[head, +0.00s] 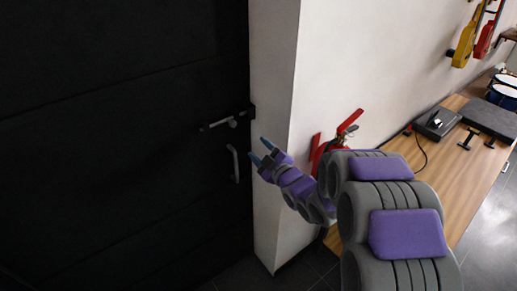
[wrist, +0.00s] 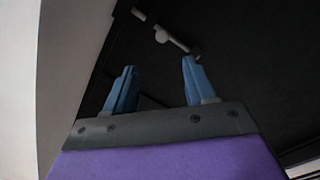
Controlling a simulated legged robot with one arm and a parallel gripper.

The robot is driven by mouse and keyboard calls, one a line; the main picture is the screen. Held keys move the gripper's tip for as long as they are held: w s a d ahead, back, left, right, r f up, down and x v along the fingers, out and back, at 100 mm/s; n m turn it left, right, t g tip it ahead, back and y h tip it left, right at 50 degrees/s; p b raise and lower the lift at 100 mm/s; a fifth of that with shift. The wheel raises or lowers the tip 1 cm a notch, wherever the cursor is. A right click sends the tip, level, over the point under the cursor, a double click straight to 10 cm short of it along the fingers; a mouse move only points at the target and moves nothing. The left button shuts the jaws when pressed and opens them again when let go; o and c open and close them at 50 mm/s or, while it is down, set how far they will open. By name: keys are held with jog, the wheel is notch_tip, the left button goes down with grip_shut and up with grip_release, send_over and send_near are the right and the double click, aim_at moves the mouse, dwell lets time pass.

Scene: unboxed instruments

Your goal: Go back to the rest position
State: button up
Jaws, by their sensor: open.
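My gripper (head: 260,152) is open and empty in the head view, at the end of my arm, just right of the dark door's handles. In the wrist view its two blue fingers (wrist: 155,85) are apart with nothing between them. The dark door (head: 120,150) fills the left of the head view. It has a lever handle (head: 222,123) and a vertical pull handle (head: 234,163) near its right edge. The lever handle also shows beyond the fingers in the wrist view (wrist: 172,38). My gripper appears apart from both handles.
A white wall corner (head: 272,70) stands right of the door. A wooden table (head: 465,170) at right bears a black device (head: 437,124) and a dark case (head: 492,116). Two instruments (head: 466,40) hang on the wall.

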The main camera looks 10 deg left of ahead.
jog(key=shift+d, duration=0.1)
jog(key=s+d+f+m+g+h, duration=0.1)
jog(key=s+d+m+h, duration=0.25)
jog(key=d, duration=0.45)
jog(key=s+d+m+g+h+b, duration=0.1)
jog(key=s+d+m+g+h, duration=0.15)
jog(key=d+h, duration=0.35)
jog(key=s+d+f+m+g+h, duration=0.1)
jog(key=s+d+m+h, duration=0.25)
jog(key=d, duration=0.55)
jog(key=s+d+m+g, duration=0.1)
jog(key=s+m+g, duration=0.1)
jog(key=s, duration=1)
jog(key=s+d+r+m+g+b, duration=0.1)
jog(key=s+d+m+g, duration=0.1)
jog(key=s, duration=0.9)
jog(key=s+d+m+g, duration=0.1)
jog(key=s+m+g, duration=0.3)
jog(key=s, duration=0.8)
jog(key=shift+s+d+r+g, duration=0.15)
jog(key=shift+s+d+g, duration=0.25)
jog(key=shift+g, duration=0.65)
jog(key=shift+w+m, duration=0.1)
jog(key=shift+m, duration=0.15)
